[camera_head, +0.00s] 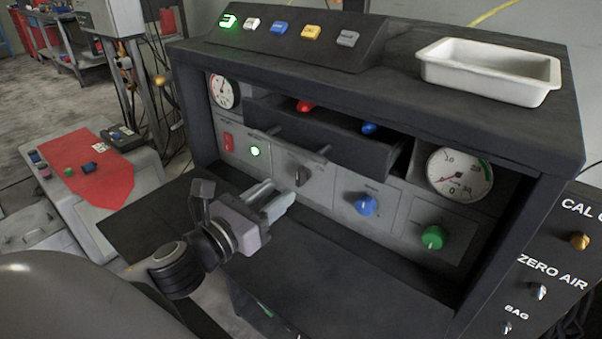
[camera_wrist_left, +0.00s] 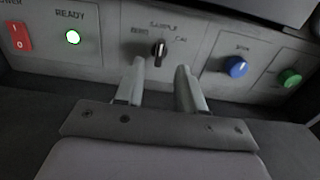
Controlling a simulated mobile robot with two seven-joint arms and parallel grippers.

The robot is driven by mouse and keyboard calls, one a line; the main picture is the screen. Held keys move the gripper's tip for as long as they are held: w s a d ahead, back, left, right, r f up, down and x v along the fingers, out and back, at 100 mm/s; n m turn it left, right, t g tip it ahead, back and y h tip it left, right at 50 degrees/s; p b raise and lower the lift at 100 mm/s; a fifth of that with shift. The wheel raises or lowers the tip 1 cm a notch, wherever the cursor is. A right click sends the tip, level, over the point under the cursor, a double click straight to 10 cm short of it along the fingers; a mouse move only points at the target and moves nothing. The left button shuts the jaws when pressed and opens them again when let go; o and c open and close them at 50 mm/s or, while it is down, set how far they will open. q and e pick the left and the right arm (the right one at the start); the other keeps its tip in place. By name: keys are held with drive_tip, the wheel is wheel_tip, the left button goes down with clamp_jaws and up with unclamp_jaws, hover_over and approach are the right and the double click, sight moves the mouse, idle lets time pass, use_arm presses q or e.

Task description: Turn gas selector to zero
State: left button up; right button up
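The gas selector is a dark knob (camera_head: 301,176) on the grey front panel, in the middle of the row of controls. My left gripper (camera_head: 274,199) is in front of the panel, just short of the knob. In the left wrist view its two fingers (camera_wrist_left: 160,85) are apart with nothing between them, and the knob shows beyond the gap. My right gripper is not in view.
A blue knob (camera_head: 366,204) and a green knob (camera_head: 432,237) are right of the selector. A red power switch (camera_head: 228,142) and a lit READY lamp (camera_head: 254,151) are left. An open black drawer (camera_head: 335,135) juts out above. A white tray (camera_head: 490,68) stands on top.

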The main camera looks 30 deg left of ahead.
sight(297, 178)
use_arm(q)
drive_tip(key=shift+w+d+p, duration=0.15)
drive_tip(key=shift+w+p, duration=0.05)
drive_tip(key=shift+w, duration=1.4)
drive_tip(key=shift+w+d+p, duration=0.1)
drive_tip(key=shift+w+p, duration=0.05)
drive_tip(key=shift+w, duration=1.4)
clamp_jaws()
